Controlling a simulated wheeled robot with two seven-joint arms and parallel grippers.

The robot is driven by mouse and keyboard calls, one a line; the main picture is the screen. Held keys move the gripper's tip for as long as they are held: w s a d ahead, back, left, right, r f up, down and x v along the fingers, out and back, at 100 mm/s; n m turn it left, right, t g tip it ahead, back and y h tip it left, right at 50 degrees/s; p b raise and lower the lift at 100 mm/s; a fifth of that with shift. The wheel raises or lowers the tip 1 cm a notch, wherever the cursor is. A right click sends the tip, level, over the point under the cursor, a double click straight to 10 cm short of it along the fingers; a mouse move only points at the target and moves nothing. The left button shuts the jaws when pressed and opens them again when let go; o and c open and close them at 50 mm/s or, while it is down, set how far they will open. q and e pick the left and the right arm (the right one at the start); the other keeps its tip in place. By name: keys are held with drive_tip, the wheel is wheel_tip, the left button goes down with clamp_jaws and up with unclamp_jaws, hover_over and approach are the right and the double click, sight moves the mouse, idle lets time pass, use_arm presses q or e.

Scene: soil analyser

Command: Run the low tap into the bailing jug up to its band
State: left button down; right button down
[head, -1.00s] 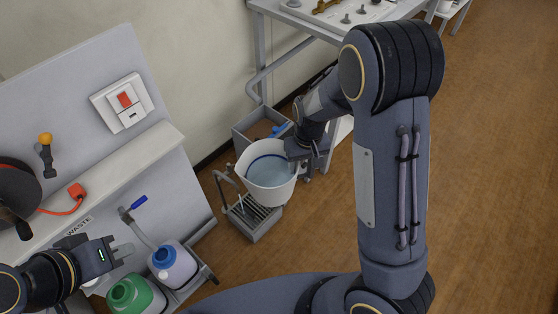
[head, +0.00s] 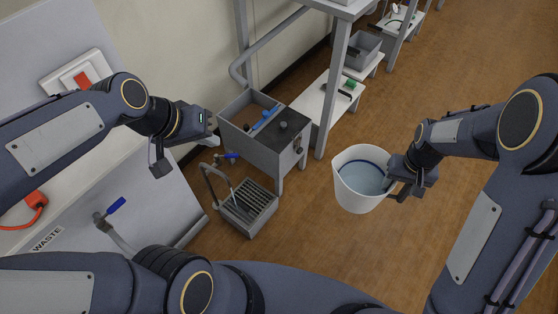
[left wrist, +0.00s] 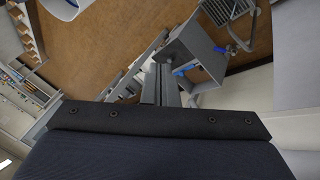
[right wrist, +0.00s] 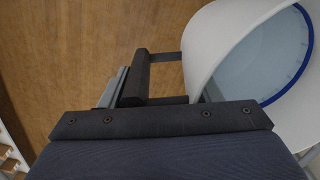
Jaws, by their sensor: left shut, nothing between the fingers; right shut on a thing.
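The bailing jug (head: 352,198) is white with a blue band inside. It holds pale water whose surface lies at or close below the band; it also shows in the right wrist view (right wrist: 215,30). My right gripper (head: 393,186) is shut on the jug's handle side and holds it roughly upright, right of the sink and apart from the tap. The low tap (head: 206,184), a bent grey pipe with a blue lever (head: 231,156), stands over a grated drain (head: 232,222). I cannot tell whether water runs. My left gripper (head: 213,131) is shut and empty, above and left of the lever.
A grey bin on legs (head: 275,158) with blue items stands behind the drain, between tap and jug. A bench (head: 338,100) and shelves stand beyond. The waste panel (head: 75,215) with a blue-handled pipe is at left. Wood floor right of the jug is clear.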

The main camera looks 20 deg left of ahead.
use_arm(q)
drive_tip(key=w+a+f+n+g+y+b, duration=0.1)
drive_tip(key=w+a+f+b, duration=0.3)
drive_tip(key=f, duration=0.5)
drive_tip(key=w+a+f+y+b, duration=0.1)
drive_tip(key=w+f+b, duration=0.5)
drive_tip(key=f, duration=0.2)
drive_tip(key=g+y+b, duration=0.1)
drive_tip(key=y+b, duration=0.2)
drive_tip(key=b, duration=1)
approach(227, 156)
drive_tip(key=s+d+r, duration=0.3)
drive_tip(key=s+d, duration=0.1)
drive_tip(key=s, duration=0.1)
drive_tip(key=w+a+f+b, duration=0.2)
drive_tip(key=w+f+b, duration=0.4)
drive_tip(key=f, duration=0.4)
drive_tip(key=shift+a, duration=0.25)
drive_tip(key=shift+w+f, duration=0.1)
drive_tip(key=shift+f, duration=0.05)
